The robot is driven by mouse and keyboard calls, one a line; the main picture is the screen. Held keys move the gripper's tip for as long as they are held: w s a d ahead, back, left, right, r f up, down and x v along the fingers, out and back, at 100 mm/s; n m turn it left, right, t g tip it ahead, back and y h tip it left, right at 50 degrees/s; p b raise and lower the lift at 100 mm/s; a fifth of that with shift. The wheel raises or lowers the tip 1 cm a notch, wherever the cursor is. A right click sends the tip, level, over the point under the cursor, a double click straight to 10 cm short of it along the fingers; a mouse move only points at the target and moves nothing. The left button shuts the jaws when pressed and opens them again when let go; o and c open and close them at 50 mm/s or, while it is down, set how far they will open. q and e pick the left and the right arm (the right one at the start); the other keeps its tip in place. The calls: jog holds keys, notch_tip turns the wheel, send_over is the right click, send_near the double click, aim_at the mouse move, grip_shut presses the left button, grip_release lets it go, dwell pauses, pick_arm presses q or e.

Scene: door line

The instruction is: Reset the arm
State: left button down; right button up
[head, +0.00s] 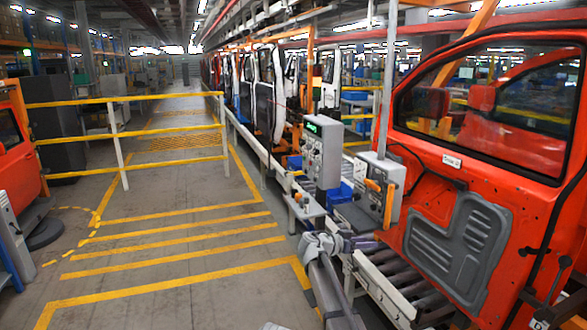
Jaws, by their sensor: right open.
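My right arm comes up from the bottom centre, and its grey wrist bends to the right. My right gripper (364,243) is open beside the roller conveyor, below the grey control box. I see nothing held between its fingers, though they are small and dark here. My left gripper is out of view. A red car door (490,150) stands upright on the line at the right, with a grey inner panel and a window. The gripper is to the left of this door's lower part.
A control box (380,188) on a post and another grey control box (322,152) stand by the conveyor (408,290). More doors (266,92) line up behind. Yellow railings (130,133) cross the left. The yellow-striped floor (170,262) is clear.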

jog(key=s+d+f+n+g+y, duration=0.1)
jog(key=s+f+n+g+y, duration=0.1)
jog(key=s+f, duration=0.45)
jog(key=s+d+f+n+g+y, duration=0.1)
jog(key=s+f+y, duration=0.2)
jog(key=s, duration=0.7)
jog(key=s+a+f+n+g+y, duration=0.2)
jog(key=s+a+f+n+y, duration=0.15)
jog(key=s, duration=0.55)
jog(key=s+a+f+n+g+y, duration=0.1)
jog(key=s+a+f+n+y, duration=0.25)
jog(key=s, duration=0.65)
jog(key=s+a+f+n+g+b, duration=0.1)
jog(key=s+a+f+n+b, duration=0.3)
jog(key=a+f+b, duration=0.7)
jog(key=shift+s+a+f+b, duration=0.3)
jog(key=shift+s+a+b, duration=0.4)
jog(key=shift+s, duration=0.55)
